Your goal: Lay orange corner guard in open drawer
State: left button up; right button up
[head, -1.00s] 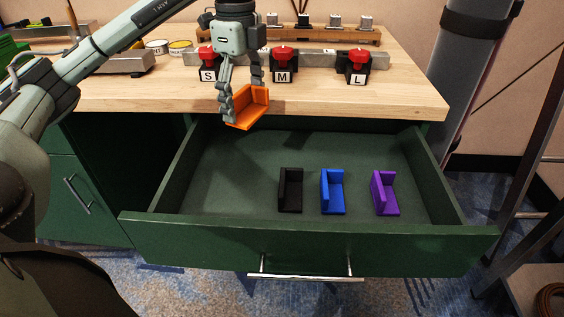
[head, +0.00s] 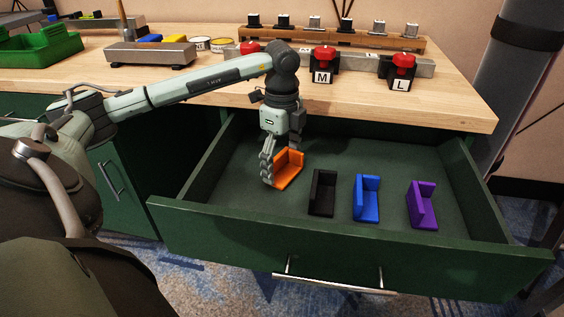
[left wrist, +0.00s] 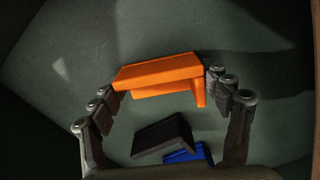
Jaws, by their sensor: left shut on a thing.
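The orange corner guard (head: 288,168) is between the fingers of my left gripper (head: 281,165), which is shut on it. It is inside the open green drawer (head: 330,250), at the left part of it; whether it touches the drawer floor I cannot tell. In the left wrist view the orange corner guard (left wrist: 160,73) spans the gap between the two fingertips (left wrist: 160,82). A black corner guard (head: 322,194), a blue one (head: 367,199) and a purple one (head: 421,205) stand on the drawer floor to its right. My right gripper is not in view.
The wooden worktop (head: 350,98) lies behind the drawer. It carries red-topped holders marked M (head: 323,65) and L (head: 400,72), a green bin (head: 40,47) and a metal block (head: 150,54). The drawer floor behind the row of guards is clear.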

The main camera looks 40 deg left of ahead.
aim_at(282, 171)
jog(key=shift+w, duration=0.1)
pick_arm(q)
jog(key=o, duration=1.2)
jog(key=shift+c, duration=0.2)
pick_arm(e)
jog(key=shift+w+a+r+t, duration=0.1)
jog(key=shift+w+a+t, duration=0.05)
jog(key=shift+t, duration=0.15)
pick_arm(q)
jog(key=shift+w+r, duration=0.1)
jog(key=shift+r, duration=0.3)
notch_tip(282, 171, up, 11)
jog(key=p, duration=0.1)
jog(key=shift+r, duration=0.2)
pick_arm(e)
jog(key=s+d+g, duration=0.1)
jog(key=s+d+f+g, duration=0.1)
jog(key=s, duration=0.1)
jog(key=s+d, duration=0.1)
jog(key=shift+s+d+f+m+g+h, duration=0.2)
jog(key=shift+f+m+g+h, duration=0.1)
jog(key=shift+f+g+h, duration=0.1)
